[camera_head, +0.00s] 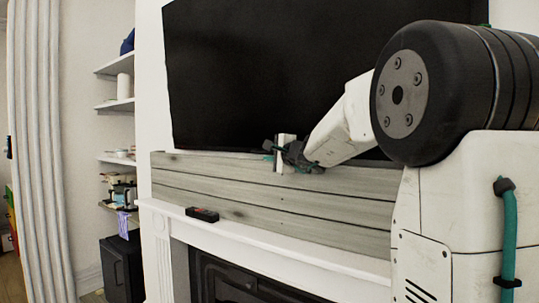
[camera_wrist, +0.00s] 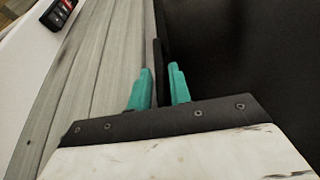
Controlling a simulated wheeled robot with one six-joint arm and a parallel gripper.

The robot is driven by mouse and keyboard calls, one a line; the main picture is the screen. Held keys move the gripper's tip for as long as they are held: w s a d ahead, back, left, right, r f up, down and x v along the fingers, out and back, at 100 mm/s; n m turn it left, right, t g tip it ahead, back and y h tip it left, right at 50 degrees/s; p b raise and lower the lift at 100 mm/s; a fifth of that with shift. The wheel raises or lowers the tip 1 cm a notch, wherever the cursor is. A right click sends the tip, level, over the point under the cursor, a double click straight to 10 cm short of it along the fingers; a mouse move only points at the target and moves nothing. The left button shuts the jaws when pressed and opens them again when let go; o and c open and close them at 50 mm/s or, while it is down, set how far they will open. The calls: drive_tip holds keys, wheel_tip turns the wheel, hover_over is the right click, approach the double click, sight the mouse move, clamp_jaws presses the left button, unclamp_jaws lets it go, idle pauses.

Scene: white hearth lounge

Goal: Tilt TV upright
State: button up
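The TV (camera_head: 290,70) is a large black screen on the white wall above the mantel. It also fills the right side of the wrist view (camera_wrist: 250,60). My gripper (camera_head: 278,150) is at the TV's lower edge, left of the screen's middle. In the wrist view, the two teal fingers of my gripper (camera_wrist: 159,80) stand apart, one on each side of a narrow dark strip (camera_wrist: 162,60) that looks like the TV's lower edge. I cannot tell whether the fingers press on it. My arm hides the TV's lower right part.
Grey wooden boards (camera_head: 230,180) run below the TV. A white mantel (camera_head: 260,235) with a small black remote-like object (camera_head: 202,214) lies under them, above a dark fireplace (camera_head: 225,285). Wall shelves (camera_head: 117,105) and a black cabinet (camera_head: 120,270) stand at the left.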

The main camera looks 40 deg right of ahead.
clamp_jaws()
drive_tip(key=shift+s+a+r, duration=0.2)
drive_tip(key=shift+s+a, duration=0.1)
drive_tip(key=shift+a, duration=0.5)
drive_tip(key=shift+s+a+r, duration=0.15)
drive_tip(key=shift+s+a, duration=0.1)
drive_tip(key=shift+a, duration=0.5)
unclamp_jaws()
drive_tip(key=shift+d, duration=0.1)
drive_tip(key=s, duration=0.8)
drive_tip(key=shift+a+r, duration=0.15)
drive_tip(key=shift+a, duration=0.05)
